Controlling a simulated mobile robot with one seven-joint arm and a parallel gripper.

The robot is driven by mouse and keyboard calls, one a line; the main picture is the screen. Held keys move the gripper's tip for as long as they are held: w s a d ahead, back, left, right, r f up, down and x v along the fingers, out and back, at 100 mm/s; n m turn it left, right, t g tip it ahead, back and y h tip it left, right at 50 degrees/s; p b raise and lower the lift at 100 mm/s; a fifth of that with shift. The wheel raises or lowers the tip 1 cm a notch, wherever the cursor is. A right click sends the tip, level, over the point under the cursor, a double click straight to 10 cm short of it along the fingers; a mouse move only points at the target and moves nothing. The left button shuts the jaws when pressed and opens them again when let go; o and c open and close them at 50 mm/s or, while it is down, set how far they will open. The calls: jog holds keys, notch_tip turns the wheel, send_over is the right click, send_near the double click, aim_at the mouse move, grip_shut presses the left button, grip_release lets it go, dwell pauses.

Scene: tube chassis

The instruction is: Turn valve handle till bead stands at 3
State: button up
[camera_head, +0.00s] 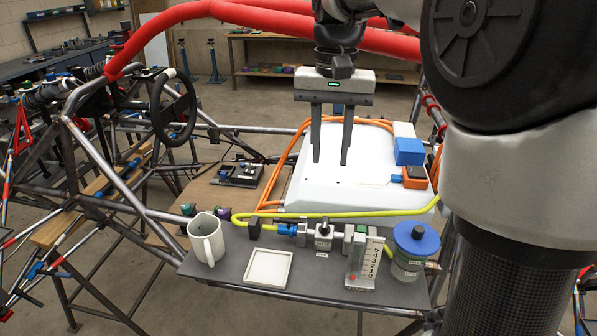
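The flow gauge (365,262) stands on the grey shelf, with a scale reading from 5 at the top down to 0. A small red spot, apparently the bead, shows low in its tube near the bottom of the scale. The valve (323,240) sits in the line left of the gauge, with a small grey handle on top; its exact angle is too small to tell. My gripper (330,163) points down behind and above the valve, in front of the white panel. Its two fingers are apart with nothing between them, clear of the handle.
A white mug (206,240), a square white tray (268,268) and a blue-lidded jar (414,250) stand on the grey shelf (225,272). A yellow hose (340,214) runs behind the valve. Red and bare tubes of the chassis surround the area.

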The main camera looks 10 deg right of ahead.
aim_at(325, 221)
notch_tip(325, 221, down, 17)
jog(key=b, duration=0.3)
jog(key=shift+b, duration=0.3)
jog(key=shift+c, duration=0.4)
grip_shut()
